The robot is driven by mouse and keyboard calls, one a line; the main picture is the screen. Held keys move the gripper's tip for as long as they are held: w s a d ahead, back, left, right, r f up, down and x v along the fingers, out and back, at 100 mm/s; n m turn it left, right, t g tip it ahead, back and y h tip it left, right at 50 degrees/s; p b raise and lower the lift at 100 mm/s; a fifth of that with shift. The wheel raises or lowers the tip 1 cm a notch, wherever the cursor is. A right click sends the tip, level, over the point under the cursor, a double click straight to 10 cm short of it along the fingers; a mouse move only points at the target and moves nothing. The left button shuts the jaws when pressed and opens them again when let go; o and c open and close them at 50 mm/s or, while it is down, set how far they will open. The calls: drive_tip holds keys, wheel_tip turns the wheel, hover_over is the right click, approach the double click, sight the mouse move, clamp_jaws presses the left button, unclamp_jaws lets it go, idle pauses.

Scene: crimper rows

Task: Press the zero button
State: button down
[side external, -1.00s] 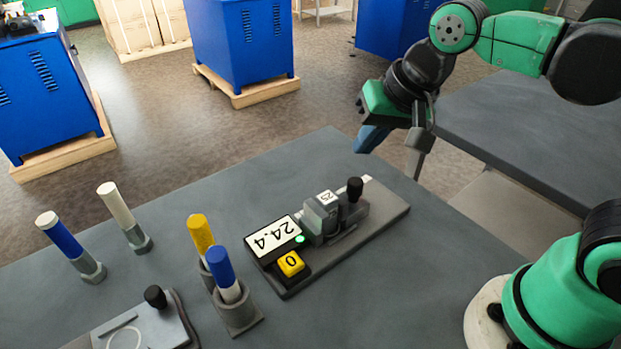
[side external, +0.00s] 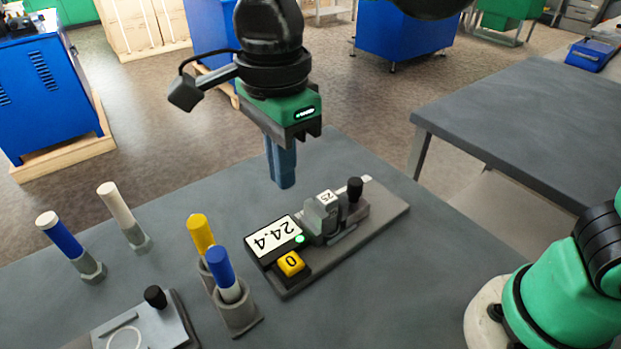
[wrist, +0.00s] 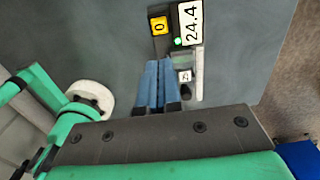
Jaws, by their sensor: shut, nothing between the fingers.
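The yellow zero button (side external: 291,263), marked "0", sits at the near end of a grey gauge base (side external: 385,212). It also shows in the wrist view (wrist: 159,26). Beside it a white display (side external: 273,238) reads 24.4, with a small green light (side external: 299,239) at its edge. My gripper (side external: 284,186) has blue fingers, shut together and pointing down, with nothing between them. It hangs in the air above and behind the display, apart from the button. In the wrist view the fingers (wrist: 158,64) point toward the button and overlap part of the device.
A grey block marked 25 (side external: 326,211) and a black knob (side external: 355,188) stand on the same base. Yellow (side external: 201,235) and blue (side external: 220,268) capped cylinders stand in holders just left of the button. Blue (side external: 60,235) and white (side external: 116,207) ones stand further left.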

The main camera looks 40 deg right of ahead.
sight(290, 260)
wheel_tip(290, 260, down, 14)
idle(0.8)
drive_tip(key=shift+f, duration=1)
wheel_tip(290, 260, up, 14)
idle(0.4)
drive_tip(key=shift+r, duration=0.1)
